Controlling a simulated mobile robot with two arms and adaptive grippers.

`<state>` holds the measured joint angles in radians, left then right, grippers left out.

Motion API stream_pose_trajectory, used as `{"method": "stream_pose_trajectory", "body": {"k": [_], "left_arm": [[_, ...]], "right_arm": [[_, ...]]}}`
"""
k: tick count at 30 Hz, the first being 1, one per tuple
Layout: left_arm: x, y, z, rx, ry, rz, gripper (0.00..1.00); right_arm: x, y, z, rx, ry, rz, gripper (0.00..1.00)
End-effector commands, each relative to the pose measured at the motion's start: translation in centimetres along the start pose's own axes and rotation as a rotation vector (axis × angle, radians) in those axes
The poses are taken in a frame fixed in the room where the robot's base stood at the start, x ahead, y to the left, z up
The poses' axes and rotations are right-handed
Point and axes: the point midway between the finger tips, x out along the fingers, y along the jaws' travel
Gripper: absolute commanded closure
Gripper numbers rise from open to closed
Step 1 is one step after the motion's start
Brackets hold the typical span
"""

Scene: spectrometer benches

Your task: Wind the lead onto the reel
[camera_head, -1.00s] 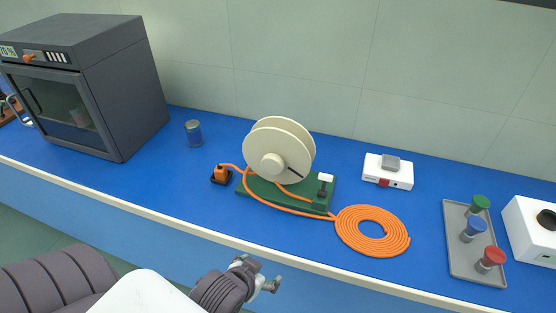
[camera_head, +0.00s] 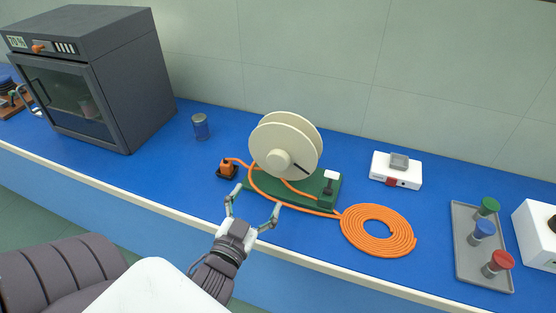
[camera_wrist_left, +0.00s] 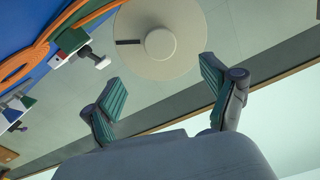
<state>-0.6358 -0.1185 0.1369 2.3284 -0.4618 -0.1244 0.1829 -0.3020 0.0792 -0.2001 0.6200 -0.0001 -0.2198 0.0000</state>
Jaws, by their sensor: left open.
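The cream reel (camera_head: 283,147) stands upright on a green base (camera_head: 328,190) on the blue bench, with a round hub and a dark mark on its front face. The orange lead (camera_head: 377,231) lies mostly in a flat coil right of the base. One run of it passes along the base's front to an orange plug block (camera_head: 228,168) at left. My left gripper (camera_head: 253,205) is open and empty, just in front of the reel base at the bench edge. In the left wrist view the reel (camera_wrist_left: 160,42) shows beyond its spread fingers (camera_wrist_left: 162,92). My right gripper is not in view.
A white box (camera_head: 397,170) sits behind the coil. A grey tray (camera_head: 468,262) with coloured-capped vials and a white device (camera_head: 541,236) are at right.

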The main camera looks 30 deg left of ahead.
Motion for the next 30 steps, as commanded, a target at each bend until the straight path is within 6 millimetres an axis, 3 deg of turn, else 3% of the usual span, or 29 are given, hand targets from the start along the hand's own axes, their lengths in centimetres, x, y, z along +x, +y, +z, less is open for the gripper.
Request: {"method": "stream_pose_trajectory", "body": {"k": [18, 24, 30], "left_arm": [[11.4, -0.1, -0.3, 0.000, 0.002, 0.000, 0.15], [13.1, 0.0, -0.1, -0.002, 0.000, 0.000, 0.15], [13.4, 0.0, 0.0, -0.001, -0.001, 0.000, 0.15]], "right_arm": [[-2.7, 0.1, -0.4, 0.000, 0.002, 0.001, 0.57], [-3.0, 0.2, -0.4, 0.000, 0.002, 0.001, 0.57], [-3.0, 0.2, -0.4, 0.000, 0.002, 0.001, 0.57]]}}
